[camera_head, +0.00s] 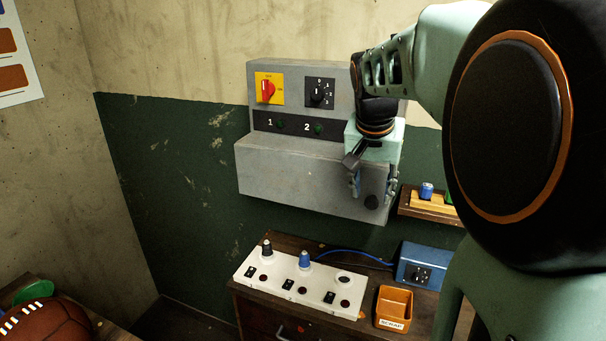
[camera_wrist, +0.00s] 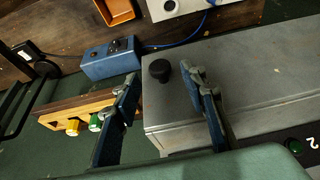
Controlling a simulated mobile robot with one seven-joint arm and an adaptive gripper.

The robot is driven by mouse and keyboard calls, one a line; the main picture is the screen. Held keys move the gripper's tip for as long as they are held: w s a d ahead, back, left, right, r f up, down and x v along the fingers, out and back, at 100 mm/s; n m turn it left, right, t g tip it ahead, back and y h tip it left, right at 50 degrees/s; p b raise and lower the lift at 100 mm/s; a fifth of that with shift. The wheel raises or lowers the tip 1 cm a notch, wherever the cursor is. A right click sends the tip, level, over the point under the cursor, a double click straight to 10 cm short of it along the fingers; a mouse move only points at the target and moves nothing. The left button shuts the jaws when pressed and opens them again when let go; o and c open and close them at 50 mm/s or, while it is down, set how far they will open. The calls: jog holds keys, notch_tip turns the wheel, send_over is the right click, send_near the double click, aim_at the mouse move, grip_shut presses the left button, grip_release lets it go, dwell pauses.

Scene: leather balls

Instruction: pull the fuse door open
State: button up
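The fuse door (camera_head: 290,182) is the grey front of the lower wall box and looks closed. Its black knob (camera_head: 371,202) is at the lower right; it also shows in the wrist view (camera_wrist: 160,71). My gripper (camera_head: 371,186) points down in front of the box's right end. Its two fingers are spread apart and empty. In the wrist view, the knob appears between the fingertips, slightly beyond them, with a gap on each side. I cannot tell the exact depth between fingertips and knob.
Above the door are a red rotary switch (camera_head: 267,89), a black dial (camera_head: 319,93) and two green buttons. A wooden shelf (camera_head: 425,207) with coloured plugs is close on the right. Below stand a white socket panel (camera_head: 300,281), a blue box (camera_head: 425,264) and an orange scrap bin (camera_head: 394,307).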

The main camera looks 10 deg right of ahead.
aim_at(372, 199)
jog(key=shift+x, duration=1.85)
grip_shut()
